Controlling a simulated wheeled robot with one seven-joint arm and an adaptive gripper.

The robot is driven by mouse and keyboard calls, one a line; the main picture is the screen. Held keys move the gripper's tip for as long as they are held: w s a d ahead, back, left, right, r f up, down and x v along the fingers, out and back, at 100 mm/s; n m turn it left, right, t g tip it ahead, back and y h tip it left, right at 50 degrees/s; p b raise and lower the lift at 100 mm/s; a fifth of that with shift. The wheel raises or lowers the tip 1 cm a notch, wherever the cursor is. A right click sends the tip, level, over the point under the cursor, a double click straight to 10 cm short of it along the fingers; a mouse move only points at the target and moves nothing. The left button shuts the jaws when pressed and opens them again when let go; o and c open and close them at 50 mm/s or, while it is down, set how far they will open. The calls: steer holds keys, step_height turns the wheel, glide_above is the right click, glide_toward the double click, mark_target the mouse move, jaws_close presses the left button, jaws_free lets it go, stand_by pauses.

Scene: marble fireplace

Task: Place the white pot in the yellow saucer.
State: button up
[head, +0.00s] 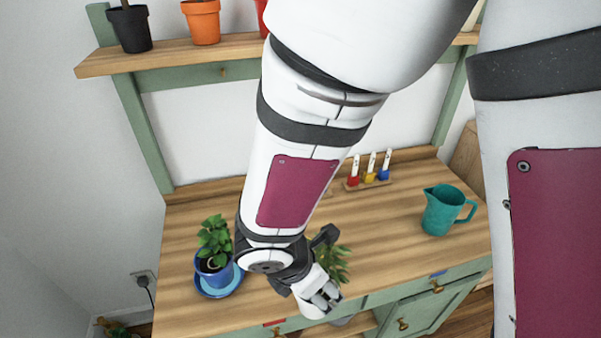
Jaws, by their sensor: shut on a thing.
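My gripper (325,297) is low at the front edge of the wooden bench, shut on a potted plant. Green leaves (334,264) of this plant show just beside and above the fingers. Its pot is hidden or cannot be told apart from my white hand; I take it as the white pot. I cannot tell whether the pot touches the bench. No yellow saucer shows in the head view; my arm covers part of the bench.
A blue pot (207,278) with a plant stands in a blue saucer (222,291) at left. A teal jug (440,212) stands at right. A small rack (352,185) with red, yellow and blue items is at the back. A shelf (160,56) with pots hangs above. The bench's right middle is clear.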

steer(key=shift+w+a+f+p, duration=0.2)
steer(key=shift+w+a+f, duration=0.5)
steer(key=shift+w, duration=1.65)
steer(key=shift+w+a+f+p, duration=0.15)
steer(key=shift+w+a+f, duration=0.55)
steer(key=shift+w, duration=1.6)
steer(key=shift+w+a+f+p, duration=0.3)
steer(key=shift+w+f, duration=0.75)
steer(key=shift+w, duration=1.3)
steer(key=shift+f, duration=0.1)
steer(key=o, duration=1.9)
steer(key=shift+o, duration=0.2)
steer(key=v, duration=1.2)
